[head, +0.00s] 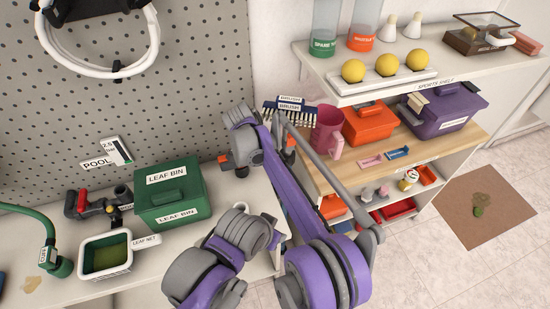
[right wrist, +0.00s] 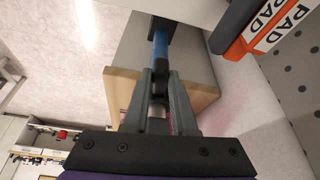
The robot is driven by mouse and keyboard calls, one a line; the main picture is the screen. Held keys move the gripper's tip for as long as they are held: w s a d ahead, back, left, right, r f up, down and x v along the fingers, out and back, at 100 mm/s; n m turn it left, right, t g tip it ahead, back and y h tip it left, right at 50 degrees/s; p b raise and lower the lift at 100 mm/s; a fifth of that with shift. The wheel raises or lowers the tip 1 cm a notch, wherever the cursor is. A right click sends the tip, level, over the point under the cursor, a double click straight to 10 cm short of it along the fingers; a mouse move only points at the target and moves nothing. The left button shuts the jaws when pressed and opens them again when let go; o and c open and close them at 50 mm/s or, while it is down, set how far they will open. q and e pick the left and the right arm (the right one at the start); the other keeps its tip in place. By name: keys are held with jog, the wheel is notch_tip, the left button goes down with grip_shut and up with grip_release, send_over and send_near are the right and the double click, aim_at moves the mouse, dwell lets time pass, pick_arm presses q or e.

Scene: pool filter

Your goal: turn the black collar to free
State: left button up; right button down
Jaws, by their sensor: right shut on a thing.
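In the right wrist view, my right gripper (right wrist: 159,78) is shut on a dark piece that looks like the black collar (right wrist: 159,70). A blue rod (right wrist: 160,44) runs on beyond the fingertips, in line with it, to another black part (right wrist: 163,22). The fingers hide most of the collar, and no marking on it can be read. In the head view my right arm reaches across the middle, and its own links hide the gripper and the collar. My left gripper is not in the head view.
An orange block marked PAD (right wrist: 272,30) is close by at the upper right. The green leaf bin (head: 172,197), leaf net tray (head: 106,255) and a green hose (head: 45,230) occupy the left bench. A pink mug (head: 327,128) and orange box (head: 369,124) stand on the wooden shelf.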

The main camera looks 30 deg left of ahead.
dwell(0.3)
jog(key=c, duration=0.7)
grip_release()
jog(key=v, duration=1.1)
jog(key=shift+f, duration=0.1)
